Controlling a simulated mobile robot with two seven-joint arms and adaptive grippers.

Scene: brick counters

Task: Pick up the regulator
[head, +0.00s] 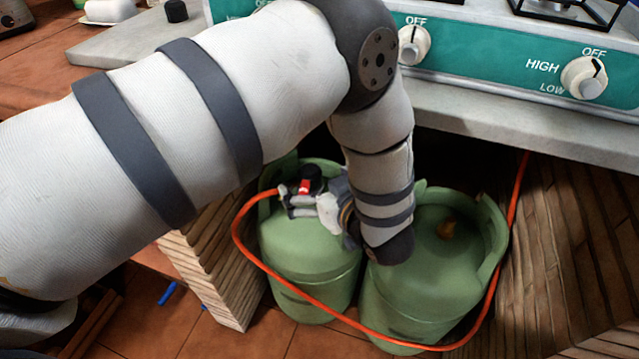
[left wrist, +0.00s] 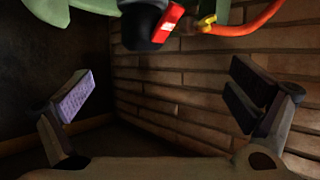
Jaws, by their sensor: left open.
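The regulator (head: 311,179) is black with a red part and sits on top of the left green gas cylinder (head: 310,255). An orange hose (head: 240,225) runs from it. My left gripper (head: 296,198) is open at the cylinder top, right beside the regulator, and partly covers it. In the left wrist view the regulator (left wrist: 145,25) shows at the top, with its red part and a yellow fitting on the hose. There, the two fingers of my left gripper (left wrist: 162,95) are spread apart with nothing between them. My right gripper is not in view.
A second green cylinder (head: 430,275) stands to the right, close to my left wrist. The hose loops in front of both cylinders. A counter slab (head: 520,120) with a teal stove (head: 480,50) overhangs them. Brick walls (head: 220,265) flank the space on both sides.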

